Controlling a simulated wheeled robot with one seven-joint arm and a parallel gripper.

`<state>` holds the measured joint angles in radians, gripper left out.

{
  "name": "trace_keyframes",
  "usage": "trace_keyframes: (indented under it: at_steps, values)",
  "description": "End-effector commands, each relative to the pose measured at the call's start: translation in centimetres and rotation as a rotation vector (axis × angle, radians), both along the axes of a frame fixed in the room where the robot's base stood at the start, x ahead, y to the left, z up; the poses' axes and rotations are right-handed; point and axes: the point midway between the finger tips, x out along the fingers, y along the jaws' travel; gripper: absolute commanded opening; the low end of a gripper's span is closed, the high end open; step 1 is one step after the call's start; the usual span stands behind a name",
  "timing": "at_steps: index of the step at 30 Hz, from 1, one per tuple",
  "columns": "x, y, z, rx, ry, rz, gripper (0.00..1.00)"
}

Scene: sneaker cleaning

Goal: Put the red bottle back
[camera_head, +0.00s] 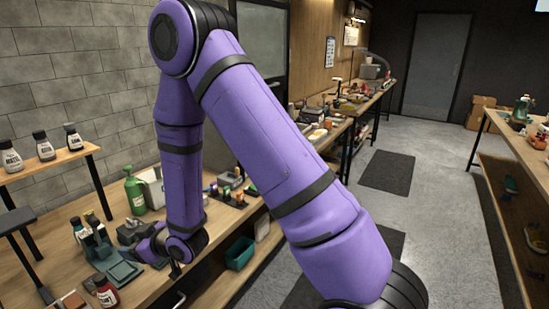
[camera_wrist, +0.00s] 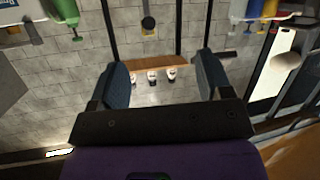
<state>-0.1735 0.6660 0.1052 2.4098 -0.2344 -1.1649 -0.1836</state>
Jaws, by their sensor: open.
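A small red bottle (camera_head: 105,291) with a dark cap and a pale label stands upright at the near left of the workbench in the head view. I cannot make it out in the wrist view. My gripper (camera_wrist: 160,62) is open, with nothing between its two dark fingers. In the head view my purple wrist is low over the bench, beyond and to the right of the red bottle, and not holding it. The wrist view looks upside down past the fingers toward the wall and the small shelf (camera_wrist: 145,61).
Several white bottles with black caps (camera_head: 45,148) stand on a raised wooden shelf (camera_head: 50,168) at the left. A green bottle (camera_head: 134,193) stands farther back on the bench. Dark bottles (camera_head: 82,232) stand close to my wrist. A teal bin (camera_head: 240,254) sits below.

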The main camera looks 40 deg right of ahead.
Motion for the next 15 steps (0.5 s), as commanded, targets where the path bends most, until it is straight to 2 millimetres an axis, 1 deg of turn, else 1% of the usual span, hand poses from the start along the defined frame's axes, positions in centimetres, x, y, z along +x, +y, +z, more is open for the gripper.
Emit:
trace_keyframes:
  at_steps: [1,7,11,15]
  values:
    - [0.3,-0.6,1.8,-0.017,0.008,-0.014,0.72]
    - [0.2,-3.6,7.0,-0.088,0.094,-0.085,0.72]
    - [-0.8,-5.6,10.3,-0.125,0.155,-0.138,0.72]
    - [-2.4,-7.9,13.8,-0.154,0.22,-0.198,0.72]
